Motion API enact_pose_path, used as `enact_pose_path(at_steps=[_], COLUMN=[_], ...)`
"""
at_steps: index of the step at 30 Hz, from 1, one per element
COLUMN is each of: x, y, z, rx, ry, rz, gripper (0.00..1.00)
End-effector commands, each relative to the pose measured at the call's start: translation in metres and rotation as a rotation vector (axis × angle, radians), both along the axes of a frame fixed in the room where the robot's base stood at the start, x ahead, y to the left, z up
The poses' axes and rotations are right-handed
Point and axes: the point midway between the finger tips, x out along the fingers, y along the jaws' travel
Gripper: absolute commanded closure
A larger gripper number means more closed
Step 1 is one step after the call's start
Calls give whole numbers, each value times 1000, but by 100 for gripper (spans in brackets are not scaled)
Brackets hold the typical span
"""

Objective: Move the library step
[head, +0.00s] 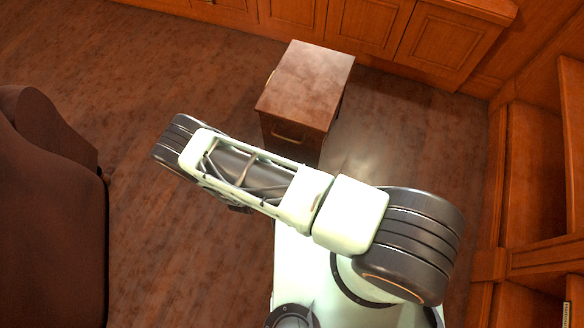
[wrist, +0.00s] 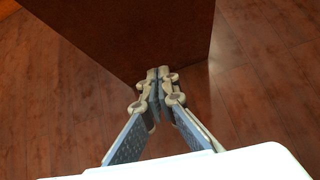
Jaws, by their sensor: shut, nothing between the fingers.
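The library step (head: 306,80) is a brown wooden box with a flat top, standing on the floor in front of the panelled cabinets. Brass-coloured handles show on its front and left sides in the head view. My arm crosses in front of its lower part. In the wrist view a dark brown box side (wrist: 130,35), which looks like the step, fills the upper middle. My gripper (wrist: 158,75) has its fingertips together and empty, by the lower edge of that side. I cannot tell whether they touch it. The gripper is hidden in the head view.
A dark brown armchair or sofa (head: 50,210) stands at the left. Wooden cabinets (head: 350,30) run along the back, and open shelves (head: 535,170) line the right. The wooden floor (head: 120,80) is clear left of the step, with a narrower clear strip to its right.

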Motion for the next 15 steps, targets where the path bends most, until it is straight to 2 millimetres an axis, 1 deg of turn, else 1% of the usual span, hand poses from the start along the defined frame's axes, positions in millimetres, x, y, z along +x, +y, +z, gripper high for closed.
enact_pose_path(at_steps=[1, 3, 6, 8, 11, 15], x=[-8, -15, -20, -20, -15, 0], y=[-1, -1, -1, -2, -4, -10], z=[-25, -41, -53, -57, -63, -82], rx=[-10, -17, -20, -22, -22, -23], ry=[14, 29, 39, 42, 43, 43], rz=[39, 79, 109, 115, 116, 115], gripper=[100, 100, 100, 100, 100, 100])
